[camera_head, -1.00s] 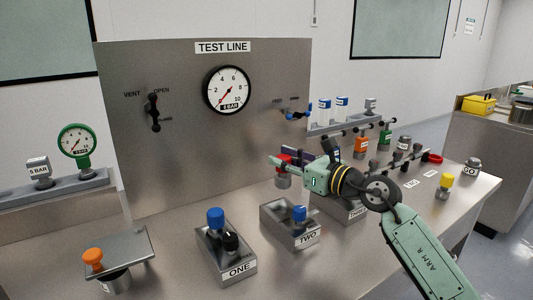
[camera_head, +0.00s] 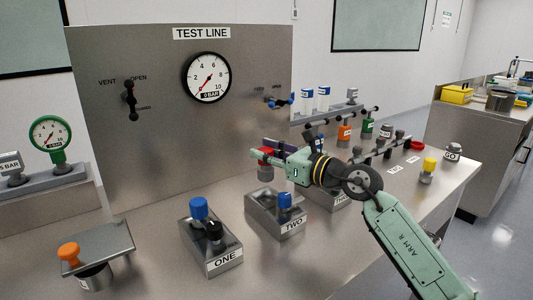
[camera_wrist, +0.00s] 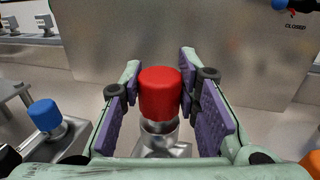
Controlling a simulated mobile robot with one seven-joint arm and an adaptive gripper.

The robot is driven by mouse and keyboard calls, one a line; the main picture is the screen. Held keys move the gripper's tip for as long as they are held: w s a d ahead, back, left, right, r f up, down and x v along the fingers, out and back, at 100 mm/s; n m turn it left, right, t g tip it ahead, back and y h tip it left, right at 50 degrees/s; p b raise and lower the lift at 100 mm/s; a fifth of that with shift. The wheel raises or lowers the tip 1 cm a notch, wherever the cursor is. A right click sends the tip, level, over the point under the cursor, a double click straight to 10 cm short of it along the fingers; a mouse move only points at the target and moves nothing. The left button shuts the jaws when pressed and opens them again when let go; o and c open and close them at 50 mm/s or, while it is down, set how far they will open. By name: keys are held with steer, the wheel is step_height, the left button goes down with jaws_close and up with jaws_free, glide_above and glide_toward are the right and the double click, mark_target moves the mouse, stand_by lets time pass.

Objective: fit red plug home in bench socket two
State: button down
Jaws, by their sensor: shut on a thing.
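The red plug (camera_wrist: 160,92) has a red cap and a metal lower body. It stands roughly upright between the purple pads of my gripper (camera_wrist: 162,110), which is shut on it. In the head view the red plug (camera_head: 266,153) shows partly behind my gripper (camera_head: 268,156), near the rear end of bench socket two (camera_head: 292,226), a grey block labelled TWO. A blue-capped part (camera_head: 285,200) stands at its front. The plug's lower end overlaps metal below it in the wrist view; I cannot tell whether it is in the socket.
Block ONE (camera_head: 225,262) with a blue-capped part (camera_head: 198,208) stands to the left. An orange-capped part (camera_head: 69,254) is farther left. Block THREE, partly hidden by my arm, is to the right. The test line panel (camera_head: 165,150) rises behind. Bare bench lies in front.

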mark_target(270, 168)
steer(key=shift+f+b, duration=1.65)
steer(key=shift+f, duration=0.4)
steer(key=shift+b, duration=1.15)
steer(key=shift+f+b, duration=0.9)
steer(key=shift+b, duration=0.1)
steer(key=shift+r, duration=0.15)
steer(key=shift+r, duration=0.4)
stand_by(0.5)
steer(key=shift+b, duration=0.95)
stand_by(1.3)
steer(key=shift+f+b, duration=0.4)
steer(key=shift+f, duration=0.05)
